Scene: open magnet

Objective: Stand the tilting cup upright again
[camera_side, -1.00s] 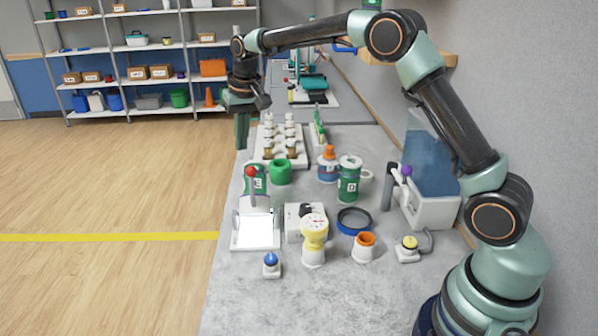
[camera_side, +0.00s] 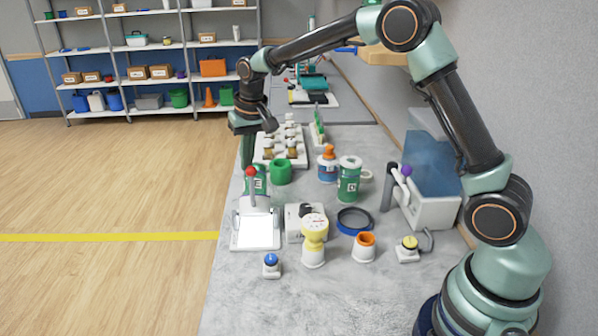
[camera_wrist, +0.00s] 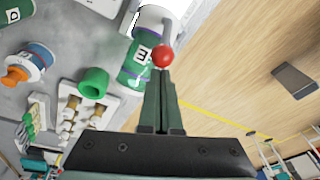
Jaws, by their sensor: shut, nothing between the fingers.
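A short, hollow green cup (camera_side: 280,171) stands on the grey bench right of a labelled green can; it also shows in the wrist view (camera_wrist: 93,82). I see no clear tilt in it. The labelled green can (camera_side: 259,186) is partly hidden behind a red-knobbed lever; in the wrist view the can (camera_wrist: 136,64) lies just left of my fingertips.
The red-knobbed lever (camera_side: 251,172) rises close to my fingers. A rack of small bottles (camera_side: 291,152) stands behind the green cup. A taller green canister (camera_side: 348,181) and a blue-white bottle (camera_side: 327,167) stand to its right.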

